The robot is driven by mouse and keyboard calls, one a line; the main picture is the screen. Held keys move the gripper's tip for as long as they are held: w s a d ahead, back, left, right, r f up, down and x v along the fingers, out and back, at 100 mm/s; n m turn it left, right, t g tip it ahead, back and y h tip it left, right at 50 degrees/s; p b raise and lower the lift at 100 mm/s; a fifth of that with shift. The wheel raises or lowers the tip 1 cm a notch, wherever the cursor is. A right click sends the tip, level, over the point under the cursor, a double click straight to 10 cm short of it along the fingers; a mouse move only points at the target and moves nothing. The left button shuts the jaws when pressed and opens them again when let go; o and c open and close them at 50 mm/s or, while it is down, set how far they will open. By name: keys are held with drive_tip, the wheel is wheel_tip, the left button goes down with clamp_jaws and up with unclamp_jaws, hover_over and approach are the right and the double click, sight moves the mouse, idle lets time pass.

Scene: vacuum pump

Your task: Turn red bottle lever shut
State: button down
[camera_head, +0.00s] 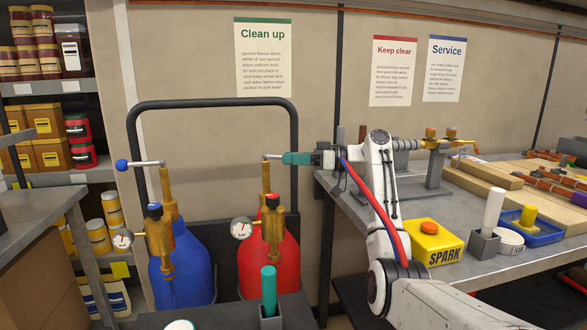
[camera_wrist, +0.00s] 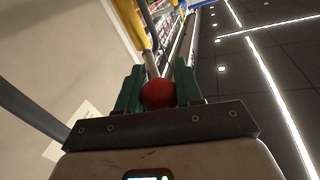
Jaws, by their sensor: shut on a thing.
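The red bottle (camera_head: 286,262) stands upright in the cart beside the blue bottle, with a brass valve (camera_head: 266,182) on top. Its lever, a thin metal rod (camera_head: 272,157), runs level to the right from the top of the valve. In the wrist view the red ball (camera_wrist: 158,94) at the lever's end sits between the green fingers. My gripper (camera_head: 287,158) comes in from the right at lever height and is shut on this ball; in the head view the fingers hide the ball. The gripper also shows in the wrist view (camera_wrist: 159,80).
The blue bottle (camera_head: 182,270) on the left has its own lever with a blue ball (camera_head: 122,165) pointing left. Pressure gauges (camera_head: 241,228) sit beside the valves. A dark cart handle (camera_head: 215,104) arches behind. A workbench (camera_head: 470,240) with a yellow SPARK box (camera_head: 432,243) stands right.

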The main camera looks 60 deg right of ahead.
drive_tip(key=shift+d+f+n+g+y, duration=0.1)
drive_tip(key=shift+d+n+g+y, duration=0.1)
drive_tip(key=shift+n+g+y, duration=0.3)
drive_tip(key=shift+w+d+b, duration=0.1)
drive_tip(key=shift+b, duration=0.2)
drive_tip(key=c, duration=0.8)
unclamp_jaws()
drive_tip(key=shift+o, duration=0.2)
drive_tip(key=v, duration=0.7)
drive_tip(key=shift+d+f, duration=0.1)
drive_tip(key=shift+d, duration=0.05)
